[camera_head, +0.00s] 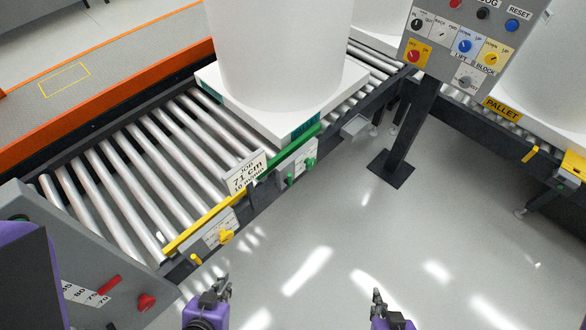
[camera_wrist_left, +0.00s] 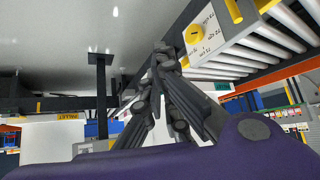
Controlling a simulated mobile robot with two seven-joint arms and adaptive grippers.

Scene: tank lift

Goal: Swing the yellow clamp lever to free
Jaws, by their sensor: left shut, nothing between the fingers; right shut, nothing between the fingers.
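A long yellow bar (camera_head: 208,221) lies along the near edge of the roller conveyor, in line with a green bar (camera_head: 290,152). Below it, a yellow knob (camera_head: 227,236) sits on a grey labelled plate, and a small yellow tab (camera_head: 195,259) hangs lower left. I cannot tell which yellow part is the clamp lever. The left wrist view shows the yellow knob (camera_wrist_left: 195,34) just past the fingertips. My left gripper (camera_head: 224,284) is shut and empty, below and apart from the knob in the head view. My right gripper (camera_head: 377,294) is shut and empty over the floor.
A white tank (camera_head: 285,60) stands on a white pallet (camera_head: 280,125) on the rollers. A control panel (camera_head: 465,45) stands on a post at the upper right. A grey box with red knobs (camera_head: 146,301) is at lower left. The floor (camera_head: 430,220) is clear.

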